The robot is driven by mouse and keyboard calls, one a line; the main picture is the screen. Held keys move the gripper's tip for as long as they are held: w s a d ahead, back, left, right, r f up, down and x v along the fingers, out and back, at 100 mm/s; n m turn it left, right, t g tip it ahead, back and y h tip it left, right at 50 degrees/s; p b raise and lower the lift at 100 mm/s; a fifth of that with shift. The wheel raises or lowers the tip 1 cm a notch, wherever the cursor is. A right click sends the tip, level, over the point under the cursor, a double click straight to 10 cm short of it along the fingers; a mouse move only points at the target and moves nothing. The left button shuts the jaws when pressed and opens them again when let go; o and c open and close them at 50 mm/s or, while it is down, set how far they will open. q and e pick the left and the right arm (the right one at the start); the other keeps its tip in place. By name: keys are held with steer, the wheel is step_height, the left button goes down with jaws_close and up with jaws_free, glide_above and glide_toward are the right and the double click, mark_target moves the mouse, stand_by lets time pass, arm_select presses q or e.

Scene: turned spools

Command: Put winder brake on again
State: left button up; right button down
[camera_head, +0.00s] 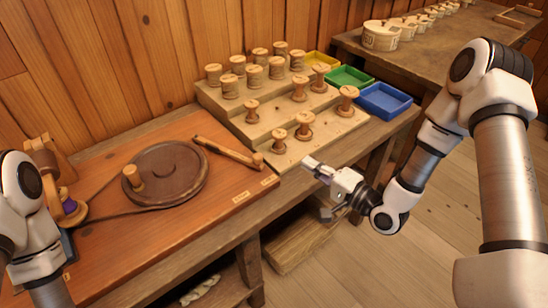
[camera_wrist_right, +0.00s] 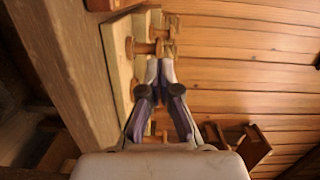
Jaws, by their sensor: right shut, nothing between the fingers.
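The winder is a reddish-brown board (camera_head: 120,255) with a dark round wheel (camera_head: 180,180) and an upright wooden crank knob (camera_head: 133,178). A belt runs from the wheel to the spindle assembly (camera_head: 62,200) at the left. The brake appears to be the wooden lever (camera_head: 225,149) lying beside the wheel, with a knob (camera_head: 258,160) at its right end. My right gripper (camera_head: 309,163) is shut and empty, apart from the lever's knob, at the stepped rack's front edge. Its closed fingers also show in the right wrist view (camera_wrist_right: 160,70). Of my left arm only links show.
The stepped rack (camera_head: 230,112) holds several wound spools at the back and turned spools in front. Yellow (camera_head: 320,59), green (camera_head: 350,76) and blue (camera_head: 384,99) trays stand at its right. Another table (camera_head: 440,55) carries a row of round tubs (camera_head: 381,36). Open floor lies at right.

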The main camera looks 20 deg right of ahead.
steer(key=x, duration=0.8)
steer(key=shift+s+a, duration=0.1)
steer(key=a, duration=0.2)
steer(key=a+p, duration=0.1)
steer(key=a, duration=0.1)
steer(key=shift+s+f, duration=0.15)
steer(key=shift+s, duration=0.2)
steer(key=shift+d, duration=0.1)
